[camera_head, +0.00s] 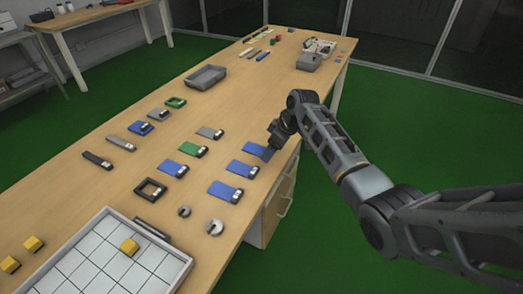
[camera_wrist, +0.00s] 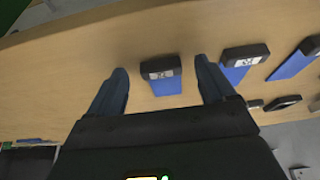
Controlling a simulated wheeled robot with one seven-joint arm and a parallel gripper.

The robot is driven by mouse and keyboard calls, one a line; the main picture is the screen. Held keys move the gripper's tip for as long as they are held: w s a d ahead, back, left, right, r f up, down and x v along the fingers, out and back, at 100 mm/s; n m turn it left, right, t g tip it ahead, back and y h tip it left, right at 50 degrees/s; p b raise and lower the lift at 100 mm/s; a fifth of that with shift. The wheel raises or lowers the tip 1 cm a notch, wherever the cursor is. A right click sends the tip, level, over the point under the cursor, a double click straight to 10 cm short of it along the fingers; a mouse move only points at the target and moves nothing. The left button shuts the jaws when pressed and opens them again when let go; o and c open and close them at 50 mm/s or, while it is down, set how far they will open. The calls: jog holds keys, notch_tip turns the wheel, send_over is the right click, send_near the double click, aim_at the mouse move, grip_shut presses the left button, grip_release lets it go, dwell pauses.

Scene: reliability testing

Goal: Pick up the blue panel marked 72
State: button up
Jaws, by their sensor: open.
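Several blue panels with black ends and white labels lie on the table. The nearest to my gripper (camera_head: 268,154) is a blue panel (camera_head: 254,149) at the table's right edge. In the wrist view one blue panel (camera_wrist: 166,87) lies between the two spread fingers of my open gripper (camera_wrist: 160,68), with clear gaps on both sides. Its label is too small to read surely. A second blue panel (camera_wrist: 236,74) and a third (camera_wrist: 292,66) lie to its right; in the head view they are nearer panels (camera_head: 238,167) (camera_head: 222,190).
Another blue panel (camera_head: 172,168) and a green one (camera_head: 191,149) lie to the left. A black square frame (camera_head: 150,189), round grey parts (camera_head: 215,227) and a white tiled tray (camera_head: 98,218) stand nearer. A grey bin (camera_head: 205,77) is farther back.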

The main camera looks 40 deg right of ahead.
jog(key=shift+w+a+f, duration=0.1)
jog(key=shift+f, duration=0.25)
jog(key=shift+c, duration=0.3)
jog(key=c, duration=1.1)
